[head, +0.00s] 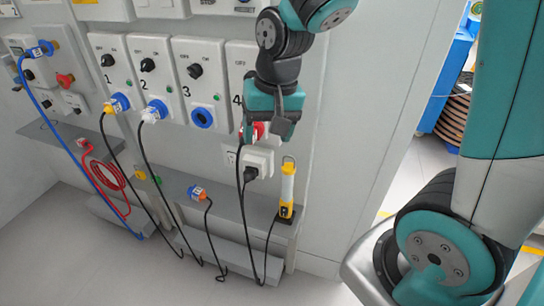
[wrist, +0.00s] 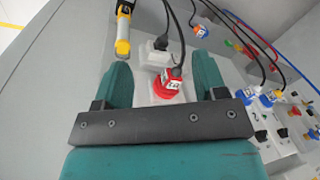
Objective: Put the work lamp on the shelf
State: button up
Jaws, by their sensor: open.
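The work lamp (head: 287,190), yellow and black with a pale light tube, stands upright near the right end of the grey shelf (head: 230,205) under panel 4. It also shows at the top of the wrist view (wrist: 123,30). My gripper (head: 266,136) is open, above and left of the lamp, in front of panel 4. A red plug (wrist: 170,85) appears between its fingers (wrist: 163,80) in the wrist view; whether they touch it is unclear. In the head view my gripper partly hides that plug. The lamp is apart from my gripper.
A black plug (head: 251,173) sits in a white outlet just left of the lamp. A loose blue plug (head: 197,192) lies on the shelf. Black cables hang below the panels. A red coiled cable (head: 105,175) and a blue cable (head: 50,125) hang farther left.

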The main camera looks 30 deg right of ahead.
jog(key=s+a+r+n+y, duration=0.1)
jog(key=s+a+r+n, duration=0.2)
jog(key=s, duration=0.4)
jog(key=s+a+r+n+g+y, duration=0.1)
jog(key=s+a+r+n, duration=0.1)
jog(key=s+a+n, duration=0.4)
jog(key=shift+s+r+n+y, duration=0.4)
jog(key=shift+s+n, duration=0.4)
jog(key=shift+n, duration=0.1)
